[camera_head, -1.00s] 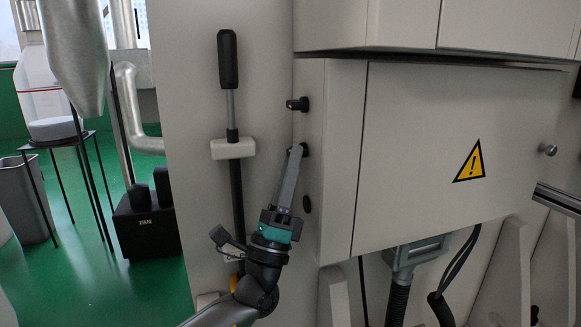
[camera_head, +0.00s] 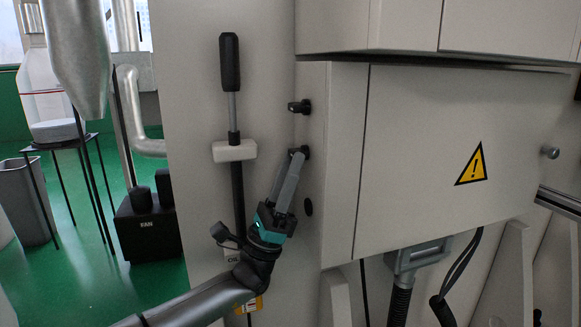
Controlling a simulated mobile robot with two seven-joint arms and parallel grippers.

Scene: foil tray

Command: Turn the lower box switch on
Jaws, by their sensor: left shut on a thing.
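The grey electrical box has two dark switches on its narrow left side. The upper box switch (camera_head: 299,106) is a black knob that sticks out to the left. The lower box switch (camera_head: 305,152) sits below it and is mostly hidden behind the fingertips. My left gripper (camera_head: 297,157) reaches up from below, its long grey fingers tilted up and to the right. It is shut on the lower box switch. My right gripper does not show.
A black-handled lever (camera_head: 229,62) stands on the wall panel left of the gripper. The box door (camera_head: 430,150) bears a yellow warning sign (camera_head: 471,165). Below it hang a grey connector (camera_head: 418,256) and dark cables. A black fan unit (camera_head: 146,228) stands on the green floor at left.

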